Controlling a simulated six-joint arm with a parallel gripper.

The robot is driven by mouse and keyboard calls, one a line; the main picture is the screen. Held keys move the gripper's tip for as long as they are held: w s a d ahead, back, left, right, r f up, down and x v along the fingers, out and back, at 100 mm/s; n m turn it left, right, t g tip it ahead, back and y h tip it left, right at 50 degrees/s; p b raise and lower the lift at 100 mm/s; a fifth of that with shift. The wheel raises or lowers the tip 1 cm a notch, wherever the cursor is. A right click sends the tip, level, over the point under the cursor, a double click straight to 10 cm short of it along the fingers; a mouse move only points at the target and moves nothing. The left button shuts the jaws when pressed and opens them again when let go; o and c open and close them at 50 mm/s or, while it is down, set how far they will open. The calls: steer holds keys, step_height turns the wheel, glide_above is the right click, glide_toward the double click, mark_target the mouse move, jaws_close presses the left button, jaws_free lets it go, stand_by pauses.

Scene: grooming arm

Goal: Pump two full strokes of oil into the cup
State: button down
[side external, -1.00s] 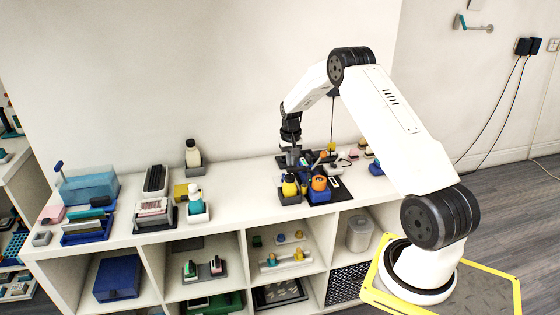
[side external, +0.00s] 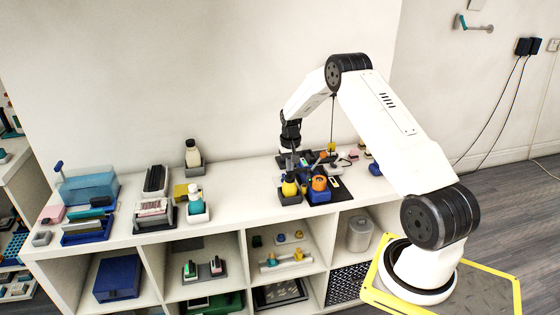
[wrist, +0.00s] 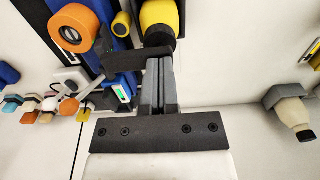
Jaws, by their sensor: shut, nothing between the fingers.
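A yellow bottle with a dark top (side external: 289,188) stands in a grey holder near the shelf's front edge; it also shows at the top of the wrist view (wrist: 159,14). My gripper (side external: 292,168) is shut and empty, pointing down just above and behind the bottle. In the wrist view its fingers (wrist: 158,66) lie together right below the bottle's dark top. A dark bar (wrist: 136,59) crosses beside the fingertips; whether they touch it I cannot tell. An orange round piece with a dark opening (wrist: 73,28) sits on blue beside the bottle. I cannot tell which thing is the cup.
Small coloured items crowd around the gripper. A blue translucent box (side external: 90,187) is at far left. The white top is clear between these groups.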

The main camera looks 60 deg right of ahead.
steer(key=shift+f, duration=0.35)
steer(key=shift+r, duration=1.8)
steer(key=shift+f, duration=1.85)
steer(key=shift+r, duration=1.85)
